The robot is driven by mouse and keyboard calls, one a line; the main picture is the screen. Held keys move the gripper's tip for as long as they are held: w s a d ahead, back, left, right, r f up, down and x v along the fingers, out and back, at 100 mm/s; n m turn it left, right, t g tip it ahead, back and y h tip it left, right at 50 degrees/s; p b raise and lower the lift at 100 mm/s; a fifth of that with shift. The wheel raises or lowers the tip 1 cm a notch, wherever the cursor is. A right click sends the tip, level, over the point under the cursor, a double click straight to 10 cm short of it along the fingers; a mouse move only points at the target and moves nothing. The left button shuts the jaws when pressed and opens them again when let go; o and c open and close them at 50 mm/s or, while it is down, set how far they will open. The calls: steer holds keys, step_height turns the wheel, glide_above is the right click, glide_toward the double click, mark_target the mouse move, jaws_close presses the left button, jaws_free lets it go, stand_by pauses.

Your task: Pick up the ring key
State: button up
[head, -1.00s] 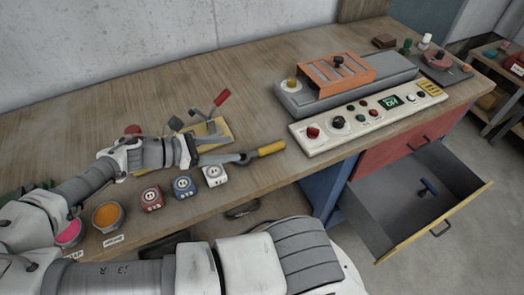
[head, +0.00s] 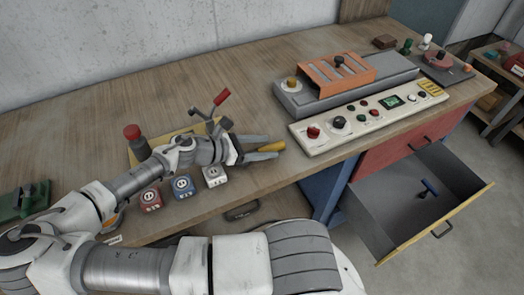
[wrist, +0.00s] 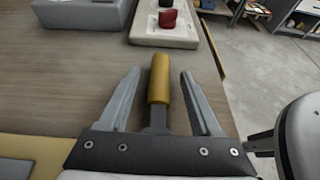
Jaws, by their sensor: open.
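A tool with a yellow handle (head: 270,145) and a grey shaft lies near the front edge of the bench; it appears to be the ring key, but its ring end is hidden. In the wrist view its yellow handle (wrist: 159,80) points away from me, between my two fingers. My gripper (head: 262,152) is open around it, one finger on each side with gaps showing in the wrist view. The handle reaches past the fingertips. My gripper's base hides the near end of the shaft.
Red, blue and white blocks (head: 183,187) stand by the front edge, close to my arm. A red-tipped lever (head: 221,97) rises behind my gripper. A control panel (head: 365,117) lies to the right. A drawer (head: 400,215) is open, with a blue T-shaped piece (head: 428,187) inside.

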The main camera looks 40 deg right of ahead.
steer(key=shift+c, duration=0.3)
jaws_close()
steer(key=shift+r, duration=0.1)
